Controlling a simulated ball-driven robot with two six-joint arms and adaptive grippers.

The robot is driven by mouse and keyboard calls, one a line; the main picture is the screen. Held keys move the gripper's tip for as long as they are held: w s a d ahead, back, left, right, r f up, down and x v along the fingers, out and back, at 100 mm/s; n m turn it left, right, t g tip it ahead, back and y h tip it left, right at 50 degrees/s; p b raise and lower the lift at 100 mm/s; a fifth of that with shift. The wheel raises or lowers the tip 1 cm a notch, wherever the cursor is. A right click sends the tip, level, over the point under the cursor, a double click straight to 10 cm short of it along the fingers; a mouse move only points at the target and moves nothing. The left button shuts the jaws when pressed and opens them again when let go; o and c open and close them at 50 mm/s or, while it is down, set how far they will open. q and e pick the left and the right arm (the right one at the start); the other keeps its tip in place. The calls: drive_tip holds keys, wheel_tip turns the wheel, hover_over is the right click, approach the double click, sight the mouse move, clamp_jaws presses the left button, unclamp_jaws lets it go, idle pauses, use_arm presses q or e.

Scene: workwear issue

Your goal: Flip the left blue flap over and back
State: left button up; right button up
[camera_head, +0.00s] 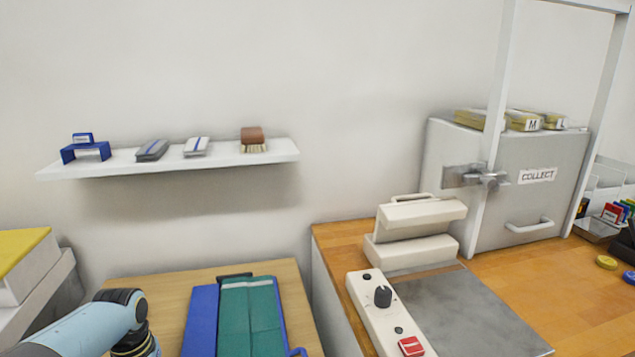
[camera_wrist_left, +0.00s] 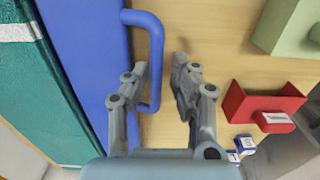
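The left blue flap (camera_head: 201,322) lies flat at the left of the folded teal garment (camera_head: 250,315). In the left wrist view a blue panel (camera_wrist_left: 85,70), apparently this flap, has a blue loop handle (camera_wrist_left: 157,60) on its edge, with teal cloth (camera_wrist_left: 35,100) beside it. My left gripper (camera_wrist_left: 160,70) is open, one finger on each side of the handle bar, and does not grip it. In the head view my left arm shows at the lower left, but its fingers are out of frame. A blue strip with a handle (camera_head: 298,352) shows at the garment's right. My right gripper is not in view.
Near the handle are a red holder (camera_wrist_left: 260,108), a green block (camera_wrist_left: 285,28) and small blue-white pieces (camera_wrist_left: 243,145). A wall shelf (camera_head: 225,160) holds small items. A heat press (camera_head: 415,250) stands on the right counter. A yellow-topped box (camera_head: 22,260) is at left.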

use_arm(q)
wheel_tip(320, 180, up, 6)
drive_tip(key=p, duration=0.5)
drive_tip(key=shift+r, duration=0.2)
drive_tip(key=shift+f, duration=0.1)
